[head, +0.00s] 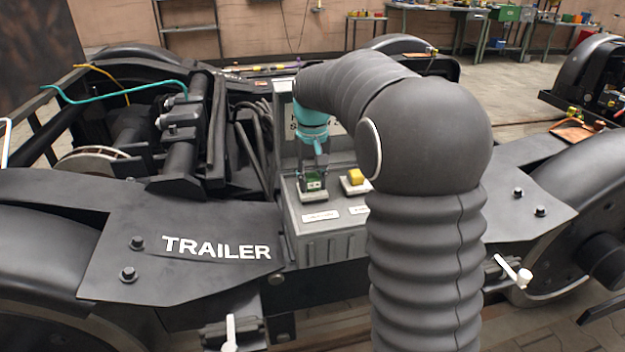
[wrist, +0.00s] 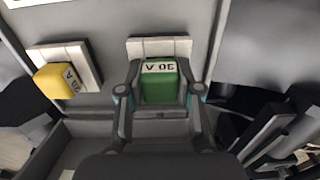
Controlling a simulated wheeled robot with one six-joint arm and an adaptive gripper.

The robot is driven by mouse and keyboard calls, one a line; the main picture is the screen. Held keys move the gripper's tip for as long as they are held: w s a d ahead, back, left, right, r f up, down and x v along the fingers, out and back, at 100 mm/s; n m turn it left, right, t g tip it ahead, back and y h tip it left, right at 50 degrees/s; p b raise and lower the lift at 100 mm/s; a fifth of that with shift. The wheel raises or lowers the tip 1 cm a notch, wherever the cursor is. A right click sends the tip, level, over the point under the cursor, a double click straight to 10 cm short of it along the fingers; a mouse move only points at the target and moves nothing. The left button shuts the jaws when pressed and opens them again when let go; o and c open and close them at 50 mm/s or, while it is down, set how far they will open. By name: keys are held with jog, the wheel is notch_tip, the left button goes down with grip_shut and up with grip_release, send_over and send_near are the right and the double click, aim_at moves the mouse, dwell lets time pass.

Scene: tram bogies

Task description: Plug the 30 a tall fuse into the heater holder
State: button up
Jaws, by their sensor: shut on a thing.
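My gripper (head: 314,178) points down over the grey fuse box (head: 332,246) and is shut on a green fuse (head: 316,184). The white label (head: 320,216) in front of this holder is too small to read.
A yellow fuse (head: 356,177) stands in a second white holder (head: 350,189) close beside, with its own label. The box's raised lid (head: 284,130) stands behind my gripper. The black trailer frame (head: 190,240) surrounds the box, with dark hoses to the left.

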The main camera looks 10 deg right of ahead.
aim_at(312, 175)
jog(key=shift+s+f, duration=0.15)
jog(key=shift+f, duration=0.65)
jog(key=o, duration=1.1)
jog(key=shift+f, duration=0.1)
jog(key=shift+r, duration=0.35)
jog(key=r, duration=1.1)
jog(key=shift+w+r, duration=0.1)
jog(key=shift+w, duration=0.1)
jog(key=shift+r, duration=0.35)
jog(key=shift+s, duration=0.1)
